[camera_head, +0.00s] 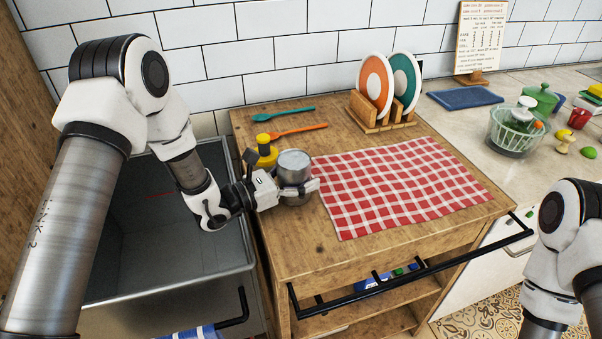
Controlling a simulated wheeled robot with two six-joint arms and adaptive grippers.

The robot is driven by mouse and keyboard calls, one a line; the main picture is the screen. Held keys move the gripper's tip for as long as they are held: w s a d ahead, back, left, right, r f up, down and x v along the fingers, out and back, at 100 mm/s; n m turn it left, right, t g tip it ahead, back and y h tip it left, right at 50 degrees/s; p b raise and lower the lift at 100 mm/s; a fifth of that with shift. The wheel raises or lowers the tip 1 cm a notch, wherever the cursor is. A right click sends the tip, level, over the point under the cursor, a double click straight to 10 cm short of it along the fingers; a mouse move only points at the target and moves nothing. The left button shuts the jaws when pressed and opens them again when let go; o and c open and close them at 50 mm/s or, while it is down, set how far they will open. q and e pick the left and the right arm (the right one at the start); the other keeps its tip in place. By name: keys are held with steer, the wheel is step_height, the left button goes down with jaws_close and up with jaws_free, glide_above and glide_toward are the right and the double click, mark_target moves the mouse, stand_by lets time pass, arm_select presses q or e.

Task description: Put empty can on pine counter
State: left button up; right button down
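A silver-grey can (294,164) is upright over the left part of the pine counter (300,244), just left of the checked cloth. My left gripper (296,188) comes in from the left, with its white fingers closed around the can's sides. The can's lower end shows beneath the fingers. I cannot tell whether its base touches the wood or hangs slightly above it. My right arm shows at the right edge; its gripper is out of the picture.
A red checked cloth (400,185) covers the counter's middle. A yellow bottle (264,152) stands close behind the can, with green (283,114) and orange (298,131) utensils beyond. A plate rack (381,122) stands at the back. A grey sink (165,235) lies left. Bare wood shows in front.

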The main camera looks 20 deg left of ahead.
arm_select(q)
steer(key=shift+o, duration=0.8)
steer(key=shift+r, duration=0.2)
steer(key=shift+s+a+f, duration=0.1)
steer(key=shift+s+a, duration=0.1)
steer(key=shift+a, duration=0.1)
steer(key=v, duration=1.1)
steer(key=shift+s, duration=0.15)
